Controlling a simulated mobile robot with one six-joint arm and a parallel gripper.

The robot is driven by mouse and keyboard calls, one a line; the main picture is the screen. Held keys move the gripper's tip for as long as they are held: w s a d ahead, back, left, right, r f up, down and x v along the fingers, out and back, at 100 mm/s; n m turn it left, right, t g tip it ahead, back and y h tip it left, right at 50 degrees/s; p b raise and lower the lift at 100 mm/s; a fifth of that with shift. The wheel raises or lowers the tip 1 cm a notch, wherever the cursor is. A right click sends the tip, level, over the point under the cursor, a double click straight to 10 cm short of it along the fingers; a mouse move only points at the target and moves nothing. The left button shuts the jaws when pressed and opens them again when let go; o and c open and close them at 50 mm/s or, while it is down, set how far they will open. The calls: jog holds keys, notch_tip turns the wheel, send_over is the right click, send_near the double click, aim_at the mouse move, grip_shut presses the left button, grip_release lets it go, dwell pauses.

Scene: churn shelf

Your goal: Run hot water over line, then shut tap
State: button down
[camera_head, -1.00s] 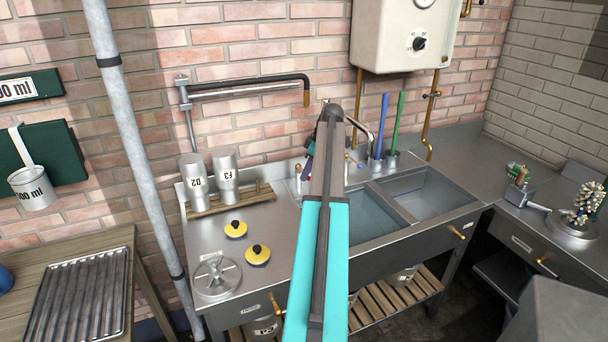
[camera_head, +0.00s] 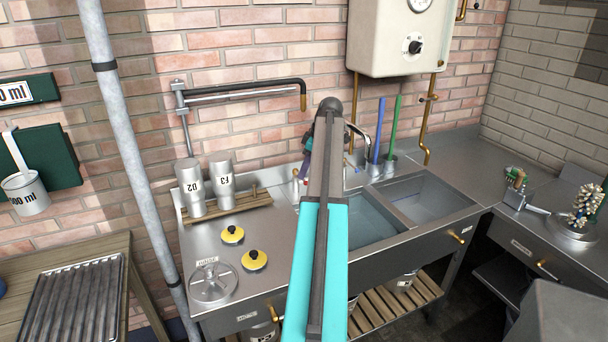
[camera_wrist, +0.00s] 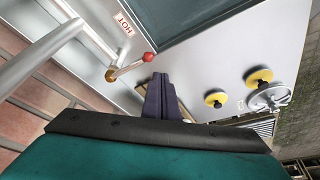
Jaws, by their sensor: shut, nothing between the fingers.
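The hot tap lever (camera_wrist: 130,67) has a brass base and a red knob and stands beside a HOT label (camera_wrist: 123,22) in the wrist view. My gripper (camera_wrist: 160,88) is shut and empty, its dark fingertips close below the red knob; I cannot tell whether they touch. In the head view my gripper (camera_head: 309,152) is at the back of the counter, partly behind my arm. The left sink basin (camera_head: 371,222) is partly hidden by my arm; its rim also shows in the wrist view (camera_wrist: 160,42). The curved spout (camera_head: 361,133) is partly covered. No water stream is visible.
Yellow-topped weights (camera_head: 232,235) and a round metal wheel (camera_head: 212,284) sit on the counter left of my arm. Two metal canisters (camera_head: 191,188) stand on a wooden rack. A swing pipe (camera_head: 245,90) and a white heater (camera_head: 400,35) are on the wall. A grey pipe (camera_head: 122,130) stands left.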

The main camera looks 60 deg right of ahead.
jog(key=s+a+b, duration=0.1)
jog(key=s+a, duration=0.3)
jog(key=a, duration=0.2)
jog(key=s+a+r+b, duration=0.1)
jog(key=s+a+b, duration=0.1)
jog(key=a, duration=0.4)
jog(key=shift+s+a+r, duration=0.2)
jog(key=shift+s+a, duration=0.05)
jog(key=shift+s, duration=0.65)
